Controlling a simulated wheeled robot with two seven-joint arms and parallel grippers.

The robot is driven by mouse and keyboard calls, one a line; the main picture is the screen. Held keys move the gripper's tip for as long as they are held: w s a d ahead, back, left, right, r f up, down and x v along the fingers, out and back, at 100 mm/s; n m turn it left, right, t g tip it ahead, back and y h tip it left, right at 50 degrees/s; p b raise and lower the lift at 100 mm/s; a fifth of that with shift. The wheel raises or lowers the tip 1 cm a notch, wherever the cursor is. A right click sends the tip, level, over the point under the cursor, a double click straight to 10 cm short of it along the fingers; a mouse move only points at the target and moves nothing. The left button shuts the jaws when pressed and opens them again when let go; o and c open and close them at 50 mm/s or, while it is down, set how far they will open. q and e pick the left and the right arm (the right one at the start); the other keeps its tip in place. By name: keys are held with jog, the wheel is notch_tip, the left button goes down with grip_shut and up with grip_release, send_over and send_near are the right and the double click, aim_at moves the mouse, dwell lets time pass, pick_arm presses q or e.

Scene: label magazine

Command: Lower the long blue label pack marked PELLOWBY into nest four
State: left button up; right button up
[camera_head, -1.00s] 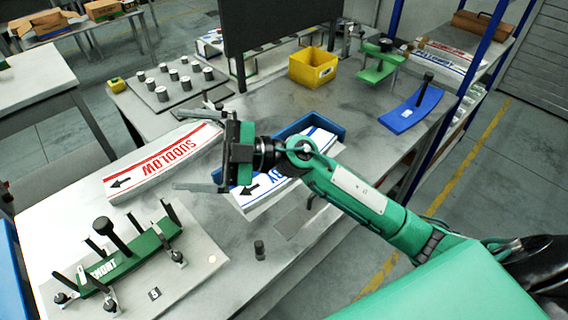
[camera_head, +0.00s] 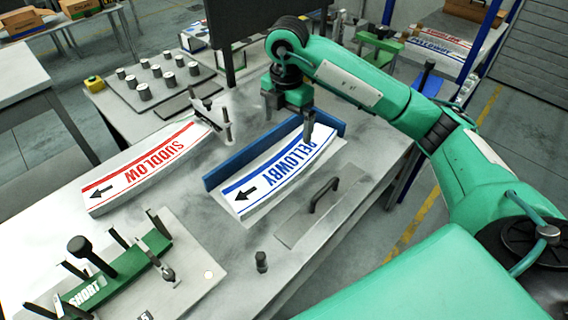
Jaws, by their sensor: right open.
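The long white-and-blue label pack marked PELLOWBY (camera_head: 268,177) lies flat on the bench along a blue fence (camera_head: 228,166), its black arrow end toward the lower left. My right gripper (camera_head: 290,118) points down with fingers apart at the pack's far right end. One finger overlaps that end in the picture; whether it touches cannot be told. My left gripper is not in view. I cannot pick out nest four; a plate at the front left bears a tag that looks like 5 (camera_head: 145,316).
A green SHORT block (camera_head: 118,268) with upright pins stands front left. A plate with a black handle (camera_head: 324,194) and a small dark peg (camera_head: 261,262) are in front. A pegged grey plate (camera_head: 145,92) lies behind.

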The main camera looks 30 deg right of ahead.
send_over(287, 161)
notch_tip(287, 161, down, 8)
jog(key=shift+s+a+r+p, duration=0.15)
jog(key=shift+r+p, duration=0.05)
jog(key=shift+p, duration=0.1)
jog(key=shift+f, duration=0.2)
notch_tip(287, 161, down, 5)
jog(key=shift+r+p, duration=0.1)
jog(key=shift+p, duration=0.8)
jog(key=shift+f, duration=0.25)
jog(key=shift+c, duration=1.1)
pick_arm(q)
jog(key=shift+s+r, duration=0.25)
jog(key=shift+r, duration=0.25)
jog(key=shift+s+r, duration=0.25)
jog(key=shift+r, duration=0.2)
pick_arm(e)
jog(key=c, duration=1)
jog(key=shift+r, duration=0.1)
